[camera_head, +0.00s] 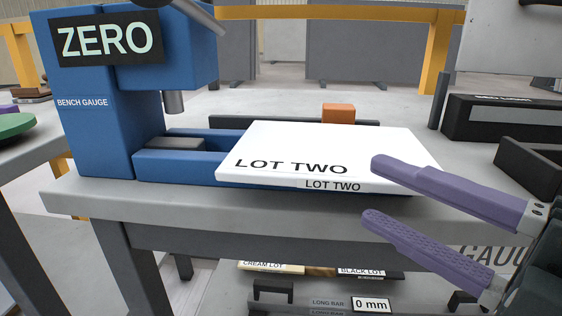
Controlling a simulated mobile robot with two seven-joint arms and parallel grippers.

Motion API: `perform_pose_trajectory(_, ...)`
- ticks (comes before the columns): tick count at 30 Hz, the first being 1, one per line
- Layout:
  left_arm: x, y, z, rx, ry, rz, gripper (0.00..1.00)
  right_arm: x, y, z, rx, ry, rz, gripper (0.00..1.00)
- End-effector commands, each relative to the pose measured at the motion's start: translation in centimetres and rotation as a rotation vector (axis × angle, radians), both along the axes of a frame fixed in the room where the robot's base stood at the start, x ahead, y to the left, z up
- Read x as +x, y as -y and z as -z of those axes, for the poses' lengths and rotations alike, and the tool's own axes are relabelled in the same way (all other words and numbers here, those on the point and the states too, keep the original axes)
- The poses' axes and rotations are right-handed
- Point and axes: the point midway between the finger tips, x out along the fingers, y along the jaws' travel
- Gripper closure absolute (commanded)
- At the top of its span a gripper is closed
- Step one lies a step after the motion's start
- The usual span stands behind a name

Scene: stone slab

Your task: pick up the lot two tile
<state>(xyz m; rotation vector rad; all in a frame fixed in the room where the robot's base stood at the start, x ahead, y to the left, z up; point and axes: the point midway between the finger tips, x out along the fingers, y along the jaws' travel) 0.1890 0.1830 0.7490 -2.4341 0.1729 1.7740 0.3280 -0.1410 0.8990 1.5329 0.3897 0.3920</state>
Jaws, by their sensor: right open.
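The lot two tile (300,147) is a flat white slab with "LOT TWO" printed on its top and front edge. It lies at the front of the grey stone slab, with its left part over the blue base of the bench gauge (105,135). My right gripper (370,190) has two purple fingers, spread apart and empty. The upper finger shows across the tile's front right part and the lower finger shows below the tile's front edge. I cannot tell whether either finger touches the tile. My left gripper is not in view.
An orange block (338,113) stands behind the tile. A black box (502,118) and a dark tray (540,165) are at the right. The slab's front edge (130,215) runs below the tile. A shelf underneath holds labelled items, including a long bar (325,303).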

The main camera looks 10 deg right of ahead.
Motion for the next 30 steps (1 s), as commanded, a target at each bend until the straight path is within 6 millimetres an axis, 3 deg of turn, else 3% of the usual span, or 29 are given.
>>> perform_pose_trajectory(21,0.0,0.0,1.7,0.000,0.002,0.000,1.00,6.9,-3.8,0.8,0.003,-0.001,0.001,0.50)
perform_pose_trajectory(30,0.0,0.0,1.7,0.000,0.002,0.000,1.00,7.3,-4.0,0.7,0.001,-0.003,0.000,0.50)
